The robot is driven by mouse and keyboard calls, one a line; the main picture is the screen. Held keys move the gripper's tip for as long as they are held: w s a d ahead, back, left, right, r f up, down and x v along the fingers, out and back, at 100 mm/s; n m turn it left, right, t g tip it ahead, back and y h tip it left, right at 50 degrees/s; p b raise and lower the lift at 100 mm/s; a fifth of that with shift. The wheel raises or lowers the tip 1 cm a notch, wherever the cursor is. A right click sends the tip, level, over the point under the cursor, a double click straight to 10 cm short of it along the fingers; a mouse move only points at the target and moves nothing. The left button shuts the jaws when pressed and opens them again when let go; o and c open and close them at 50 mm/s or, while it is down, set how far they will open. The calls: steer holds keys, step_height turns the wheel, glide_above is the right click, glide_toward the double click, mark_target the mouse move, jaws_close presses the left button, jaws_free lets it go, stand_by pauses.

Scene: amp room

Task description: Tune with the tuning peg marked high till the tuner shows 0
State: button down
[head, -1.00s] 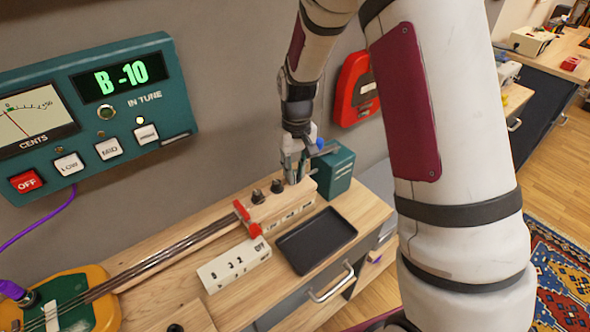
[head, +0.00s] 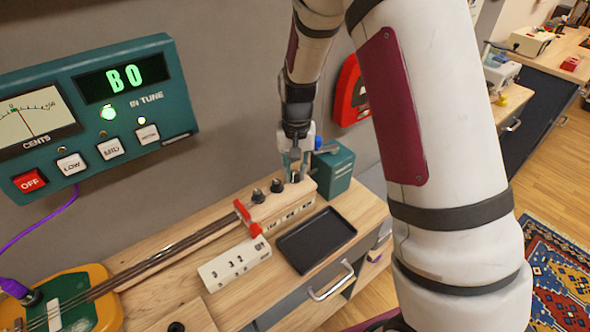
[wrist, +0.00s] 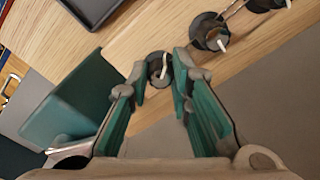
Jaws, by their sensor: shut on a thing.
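The teal tuner (head: 160,93) on the wall reads "B 0". Its round IN TUNE lamp (head: 108,113) glows green, and its needle (head: 22,118) stands near the 0 mark. A small lamp above the rightmost button (head: 147,134) is lit. My gripper (head: 295,170) is over the end of the wooden headstock, at the peg farthest right. In the wrist view the dark round peg (wrist: 159,70), with a pale pointer, sits between the fingertips, and my gripper is shut on it. The other two pegs (head: 277,186) stand to the left. The label by the gripped peg is too small to read.
A black tray (head: 315,240) lies on the bench in front of the headstock. A teal box (head: 334,170) stands close to the right of my gripper. A white switch strip (head: 235,262) and red clamp (head: 246,216) are to the left.

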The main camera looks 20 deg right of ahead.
mark_target(296, 172)
steer(key=c, duration=1.4)
jaws_free()
steer(key=shift+c, duration=0.2)
step_height(296, 172, up, 12)
steer(key=shift+d, duration=0.1)
